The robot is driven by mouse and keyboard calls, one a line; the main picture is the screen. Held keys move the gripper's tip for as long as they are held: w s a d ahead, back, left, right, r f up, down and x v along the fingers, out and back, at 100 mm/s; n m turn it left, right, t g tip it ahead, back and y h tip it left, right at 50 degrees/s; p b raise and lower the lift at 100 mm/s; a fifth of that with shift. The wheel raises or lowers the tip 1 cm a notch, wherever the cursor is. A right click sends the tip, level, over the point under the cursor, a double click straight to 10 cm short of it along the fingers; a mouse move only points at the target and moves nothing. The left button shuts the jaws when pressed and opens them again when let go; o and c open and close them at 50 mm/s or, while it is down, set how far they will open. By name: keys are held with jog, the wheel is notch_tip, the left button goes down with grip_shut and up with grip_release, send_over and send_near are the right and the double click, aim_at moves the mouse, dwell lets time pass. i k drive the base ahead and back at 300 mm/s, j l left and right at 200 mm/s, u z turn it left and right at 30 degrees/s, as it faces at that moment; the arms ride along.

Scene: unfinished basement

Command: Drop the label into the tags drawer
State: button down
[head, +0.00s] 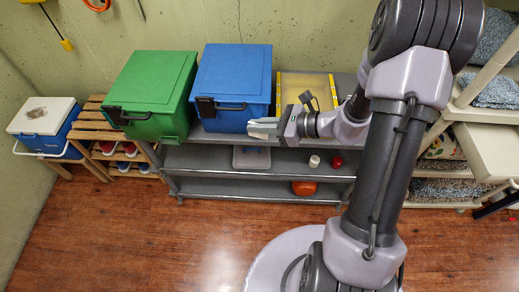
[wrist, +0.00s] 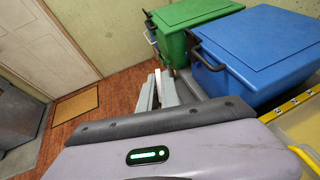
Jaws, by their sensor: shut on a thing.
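My gripper (head: 264,127) is in front of the blue bin, over the front edge of the grey shelf unit. Its fingers point left. In the wrist view my gripper (wrist: 157,90) is shut on a thin white piece, which looks like the label (wrist: 157,82). The label stands edge-on between the fingers, so any writing is hidden. In the head view it cannot be told apart from the pale fingers. No drawer marked for tags can be made out. A cream drawer-like box (head: 490,152) sticks out of the rack at the far right, partly cut off.
A blue bin (head: 232,78) and a green bin (head: 155,85) stand on the shelf unit (head: 215,187). A yellow-edged tray (head: 308,88) is right of them. A cooler (head: 42,120) stands far left. The front floor (head: 130,235) is clear.

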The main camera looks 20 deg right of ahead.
aim_at(498, 146)
jog(key=k+l, duration=0.1)
jog(key=l, duration=0.35)
jog(key=k+l, duration=0.1)
jog(key=l, duration=0.35)
jog(key=k+l, duration=0.1)
jog(key=l, duration=0.35)
jog(key=k+l, duration=0.1)
jog(key=l, duration=0.35)
jog(key=k+l, duration=0.15)
jog(key=l, duration=0.3)
jog(key=k+l, duration=0.1)
jog(key=l, duration=1.15)
jog(key=i+l, duration=0.15)
jog(key=l, duration=0.65)
jog(key=z, duration=0.05)
